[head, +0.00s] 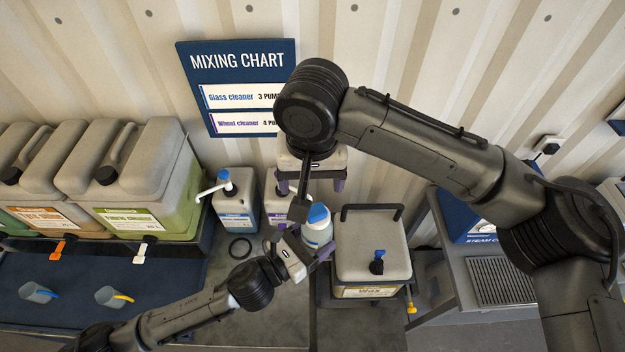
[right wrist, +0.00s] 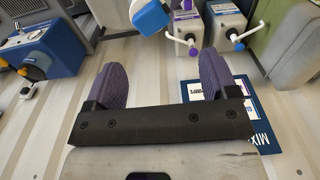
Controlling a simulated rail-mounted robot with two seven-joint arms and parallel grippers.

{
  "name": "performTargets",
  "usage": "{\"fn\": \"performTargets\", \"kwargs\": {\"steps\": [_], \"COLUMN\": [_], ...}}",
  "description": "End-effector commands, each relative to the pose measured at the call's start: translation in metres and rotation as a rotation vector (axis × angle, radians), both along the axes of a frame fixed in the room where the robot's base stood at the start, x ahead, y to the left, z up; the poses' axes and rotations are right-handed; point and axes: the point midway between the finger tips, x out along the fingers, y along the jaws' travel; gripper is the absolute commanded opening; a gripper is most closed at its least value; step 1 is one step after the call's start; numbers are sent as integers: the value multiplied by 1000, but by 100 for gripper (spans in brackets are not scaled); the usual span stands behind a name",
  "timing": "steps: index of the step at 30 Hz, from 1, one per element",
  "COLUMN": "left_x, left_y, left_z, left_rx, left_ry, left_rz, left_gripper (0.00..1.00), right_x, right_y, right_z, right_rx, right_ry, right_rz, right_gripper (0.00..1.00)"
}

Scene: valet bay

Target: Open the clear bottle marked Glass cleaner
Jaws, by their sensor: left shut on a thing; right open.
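A clear bottle (head: 318,236) with a blue cap (head: 318,214) stands near the middle of the head view; its label is too small to read. My left gripper (head: 305,246) is shut on the bottle's body, below the cap, and hides part of it. My right gripper (head: 312,188) is open and empty above and behind the bottle, apart from the cap. In the right wrist view the blue cap (right wrist: 151,16) shows at the top edge, beyond the open right gripper (right wrist: 165,78). The cap is on the bottle.
A blue-pump canister (head: 235,205) and a purple-pump canister (right wrist: 200,30) stand behind the bottle. A grey wax container (head: 370,240) is close on its right. Large jugs (head: 150,175) stand at left. A mixing chart (head: 237,62) hangs on the wall.

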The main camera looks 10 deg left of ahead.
Motion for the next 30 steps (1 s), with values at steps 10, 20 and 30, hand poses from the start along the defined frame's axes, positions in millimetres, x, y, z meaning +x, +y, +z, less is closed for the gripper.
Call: {"fn": "performTargets", "kwargs": {"steps": [10, 20, 30], "left_x": [0, 0, 0], "left_y": [0, 0, 0], "left_z": [0, 0, 0], "left_rx": [-1, -1, -1], "left_ry": [-1, -1, -1], "left_rz": [0, 0, 0], "left_gripper": [1, 1, 1], "right_x": [-9, -9, -9], "right_y": [-4, -4, -4], "right_z": [0, -24, -66], "right_rx": [-15, -14, -13], "right_ry": [50, 50, 50], "right_rz": [-361, -430, -429], "right_gripper": [79, 79, 79]}}
